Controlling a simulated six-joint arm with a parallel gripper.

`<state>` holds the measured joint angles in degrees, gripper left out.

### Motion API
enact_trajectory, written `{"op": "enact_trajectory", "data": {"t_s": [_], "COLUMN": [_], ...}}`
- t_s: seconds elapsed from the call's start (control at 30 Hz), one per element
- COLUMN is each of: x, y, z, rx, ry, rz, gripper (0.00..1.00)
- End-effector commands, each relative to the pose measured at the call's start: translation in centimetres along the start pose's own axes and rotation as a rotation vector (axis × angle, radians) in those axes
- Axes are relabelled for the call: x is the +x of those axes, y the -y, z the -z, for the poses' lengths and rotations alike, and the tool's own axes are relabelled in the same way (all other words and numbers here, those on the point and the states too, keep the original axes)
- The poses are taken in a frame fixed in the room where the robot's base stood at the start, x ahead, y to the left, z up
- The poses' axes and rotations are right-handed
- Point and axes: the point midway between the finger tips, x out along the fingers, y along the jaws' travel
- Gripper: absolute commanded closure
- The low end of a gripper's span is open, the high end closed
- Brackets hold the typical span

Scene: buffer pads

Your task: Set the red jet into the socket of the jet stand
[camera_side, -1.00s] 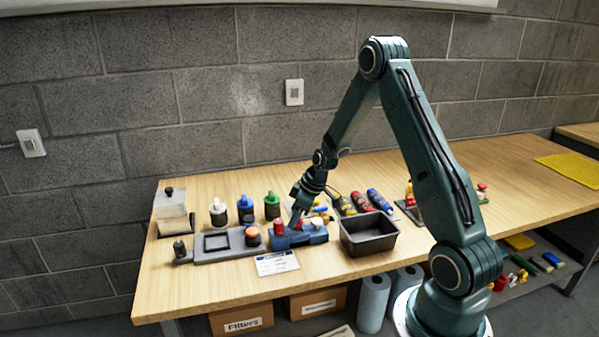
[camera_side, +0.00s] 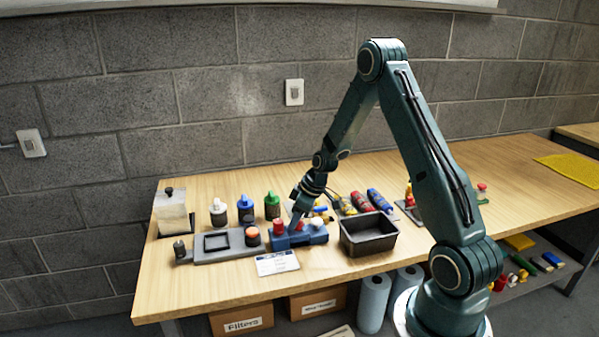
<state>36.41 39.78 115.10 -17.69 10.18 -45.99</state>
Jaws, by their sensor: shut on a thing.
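The jet stand (camera_side: 300,239) is a blue block near the front middle of the table. A red piece (camera_side: 278,228) stands at its left end, and a pale piece (camera_side: 317,224) stands at its right end. My gripper (camera_side: 296,222) points down over the middle of the stand. It is shut on a small red piece, which looks like the red jet (camera_side: 297,227). The jet is at or just above the stand's top. The view is too small to tell whether its lower end is in a socket, and the fingers partly hide it.
A grey fixture (camera_side: 225,255) with a square frame and an orange-topped piece adjoins the stand on the left. A black bin (camera_side: 369,240) is close on the right. Bottles with white, blue (camera_side: 245,208) and green caps stand behind. A label card (camera_side: 277,263) lies in front.

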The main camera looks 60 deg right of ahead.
Motion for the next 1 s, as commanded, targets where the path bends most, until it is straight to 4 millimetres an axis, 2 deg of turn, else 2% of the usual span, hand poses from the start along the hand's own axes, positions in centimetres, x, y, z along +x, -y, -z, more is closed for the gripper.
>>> {"op": "enact_trajectory", "data": {"t_s": [1.0], "x": [1.01], "y": [-0.02], "z": [-0.40], "rx": [0.000], "ry": [0.000], "rz": [0.000], "gripper": [0.88]}}
